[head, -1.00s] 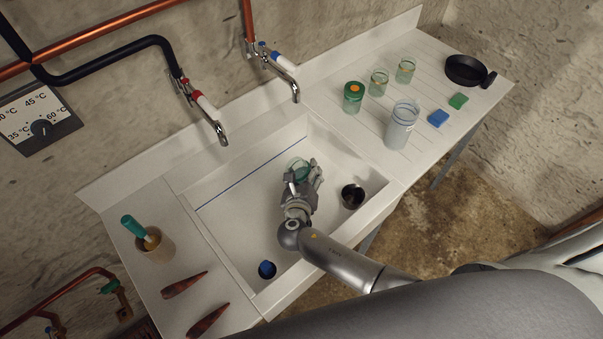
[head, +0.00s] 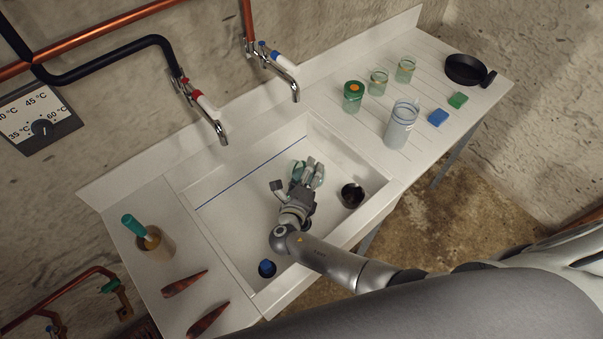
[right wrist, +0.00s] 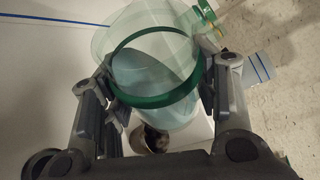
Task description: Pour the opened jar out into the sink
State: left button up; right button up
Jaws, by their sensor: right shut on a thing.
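The opened jar, clear glass with a green ring, shows in the right wrist view (right wrist: 135,45). It is tilted between the two fingers of my right gripper (right wrist: 158,92), which is shut on it. In the head view the right gripper (head: 302,176) is over the white sink (head: 235,220) and hides much of the jar. Something pale blue shows through the glass in the wrist view; I cannot tell whether it is liquid. My left gripper is not in view.
Two taps (head: 208,108) (head: 283,68) reach over the back of the sink. A dark cup-like thing (head: 352,195) is in the sink's right part. A tall container (head: 401,125), a green-lidded jar (head: 353,97), small jars and a pan (head: 466,70) stand on the right drainboard.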

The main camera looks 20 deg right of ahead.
aim_at(299, 177)
jog(key=shift+w+f+n+h, duration=0.1)
jog(key=shift+n+h, duration=0.2)
jog(key=shift+n, duration=0.1)
jog(key=shift+r+n+t+h, duration=0.3)
jog(key=shift+r+n+t, duration=0.1)
jog(key=shift+n, duration=0.5)
jog(key=shift+a, duration=0.1)
jog(key=shift+a+r+n+t+h, duration=0.25)
jog(key=shift+r+n+h, duration=0.2)
jog(key=shift+n, duration=0.65)
jog(key=shift+w+a+r+n+t+h, duration=0.1)
jog(key=shift+a+r+n+t+h, duration=0.15)
jog(key=shift+n, duration=0.3)
jog(key=shift+w+a+r+n+t, duration=0.1)
jog(key=shift+r+n+t, duration=0.1)
jog(key=shift+r+n, duration=0.25)
